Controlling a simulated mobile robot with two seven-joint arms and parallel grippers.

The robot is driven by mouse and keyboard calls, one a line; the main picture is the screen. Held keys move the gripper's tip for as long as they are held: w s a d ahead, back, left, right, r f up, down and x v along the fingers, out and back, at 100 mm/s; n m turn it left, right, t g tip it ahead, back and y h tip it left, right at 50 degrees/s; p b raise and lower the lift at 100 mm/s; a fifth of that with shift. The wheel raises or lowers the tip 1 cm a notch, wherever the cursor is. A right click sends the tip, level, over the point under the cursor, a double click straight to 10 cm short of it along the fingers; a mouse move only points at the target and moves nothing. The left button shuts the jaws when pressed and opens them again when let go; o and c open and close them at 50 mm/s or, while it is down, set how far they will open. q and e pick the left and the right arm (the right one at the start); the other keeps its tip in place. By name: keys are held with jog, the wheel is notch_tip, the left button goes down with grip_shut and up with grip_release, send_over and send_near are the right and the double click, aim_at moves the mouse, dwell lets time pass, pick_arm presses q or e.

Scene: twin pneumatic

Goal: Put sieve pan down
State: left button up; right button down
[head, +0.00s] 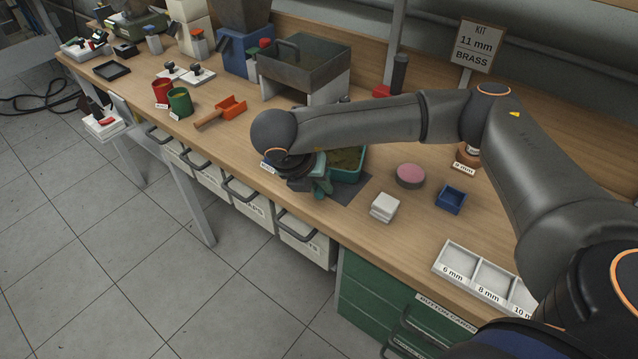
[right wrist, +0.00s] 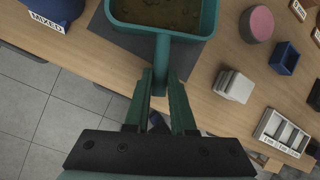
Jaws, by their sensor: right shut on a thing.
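The sieve pan is a teal rectangular pan with a straight handle and a brownish layer inside; its rim shows in the head view (head: 345,178) and at the top of the right wrist view (right wrist: 163,34). My right gripper (right wrist: 161,88) is shut on the pan's handle. In the head view the gripper (head: 322,186) is partly hidden beneath my right arm, at the bench's front edge. The pan looks level over a dark grey mat (head: 352,191); I cannot tell whether it touches it. My left gripper is not in view.
A blue container (right wrist: 55,8) labelled MIXED stands left of the pan. To the right are a pink round pad (head: 410,174), white square pieces (head: 384,208), a small blue tray (head: 450,199) and a white sorting tray (head: 462,257). An orange scoop (head: 228,108) lies further left.

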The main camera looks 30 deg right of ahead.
jog(key=shift+f, duration=0.25)
jog(key=c, duration=0.8)
grip_release()
jog(key=shift+r, duration=0.15)
jog(key=shift+o, duration=0.2)
jog(key=shift+r, duration=0.15)
jog(key=shift+a+r, duration=0.15)
jog(key=shift+r, duration=0.1)
jog(key=v, duration=1.1)
jog(key=shift+r, duration=0.2)
jog(key=shift+s+a, duration=0.15)
jog(key=shift+a, duration=0.05)
